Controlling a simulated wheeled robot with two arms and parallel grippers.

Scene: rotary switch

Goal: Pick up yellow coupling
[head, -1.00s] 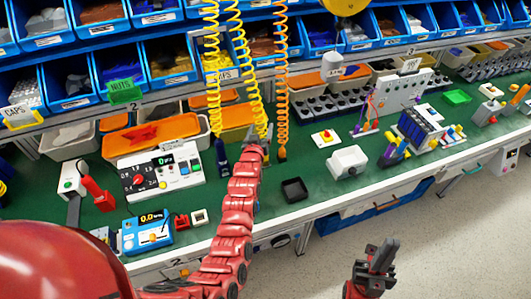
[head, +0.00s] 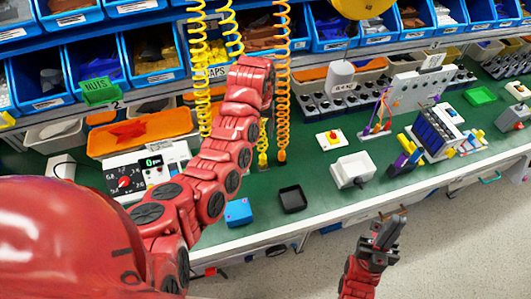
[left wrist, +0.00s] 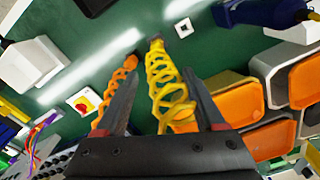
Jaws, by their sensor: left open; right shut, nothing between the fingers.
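The yellow coiled hose (left wrist: 170,95) with the yellow coupling (left wrist: 156,43) at its far end runs between the spread fingers of my left gripper (left wrist: 161,72) in the left wrist view. The fingers are open, with clearance on both sides of the hose. In the head view the hose's lower end (head: 263,157) shows beside the forearm, just left of the orange hose; my left gripper is hidden there behind the arm. My right gripper (head: 387,230) is shut and empty, in front of the bench edge.
An orange coiled hose (head: 282,80) hangs close by; in the left wrist view it (left wrist: 118,85) lies against the left finger. Another yellow coil (head: 202,70) hangs further left. A black tray (head: 292,199) and a white box (head: 352,169) stand on the green bench.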

